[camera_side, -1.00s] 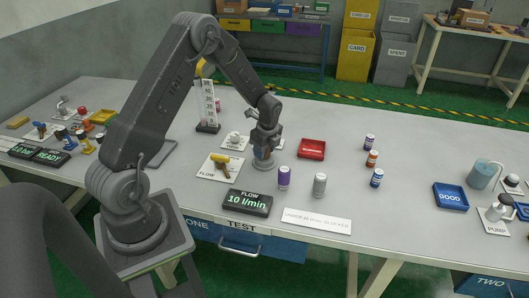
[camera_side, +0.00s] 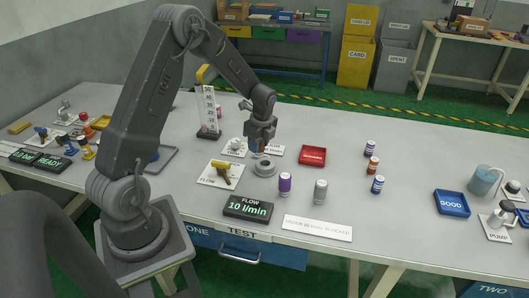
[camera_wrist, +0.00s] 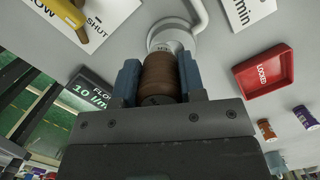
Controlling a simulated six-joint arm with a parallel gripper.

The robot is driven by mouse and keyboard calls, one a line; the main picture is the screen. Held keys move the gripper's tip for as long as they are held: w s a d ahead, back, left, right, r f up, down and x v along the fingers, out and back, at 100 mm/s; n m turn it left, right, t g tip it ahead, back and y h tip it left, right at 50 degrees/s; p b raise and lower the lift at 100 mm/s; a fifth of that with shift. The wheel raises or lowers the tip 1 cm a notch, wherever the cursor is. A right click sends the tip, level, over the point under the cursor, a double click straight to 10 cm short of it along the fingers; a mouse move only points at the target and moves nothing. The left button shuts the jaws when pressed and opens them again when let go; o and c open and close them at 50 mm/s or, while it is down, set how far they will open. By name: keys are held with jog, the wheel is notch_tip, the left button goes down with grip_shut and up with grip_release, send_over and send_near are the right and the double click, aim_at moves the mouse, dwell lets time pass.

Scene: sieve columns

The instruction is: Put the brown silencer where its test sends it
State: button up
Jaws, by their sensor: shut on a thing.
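My gripper (camera_side: 260,146) is shut on the brown silencer (camera_wrist: 160,72). In the wrist view the silencer stands between the two blue fingers, its far end towards a round grey port (camera_wrist: 172,38). In the side view the gripper and silencer are just above the grey port (camera_side: 265,168); the silencer is mostly hidden by the fingers. The yellow flow lever (camera_side: 222,170) sits on its white card left of the port. The flow display (camera_side: 248,207) reads 10 l/min.
A red tray (camera_side: 312,156) marked LOCKED in the wrist view is right of the port; a blue GOOD tray (camera_side: 451,203) is farther right. Purple (camera_side: 285,184) and grey (camera_side: 320,190) silencers stand in front. Several small cylinders stand right of the red tray. A column gauge (camera_side: 208,112) stands behind left.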

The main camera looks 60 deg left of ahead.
jog(key=s+a+r, duration=0.5)
jog(key=s, duration=0.2)
jog(key=m+t, duration=0.1)
jog(key=m, duration=0.7)
send_over(312, 155)
jog(key=f, duration=0.6)
jog(key=shift+s+d+f, duration=0.15)
jog(key=shift+d, duration=0.25)
jog(key=shift+f, duration=2)
jog(key=shift+f, duration=0.1)
jog(key=o, duration=0.9)
jog(key=shift+o, duration=0.2)
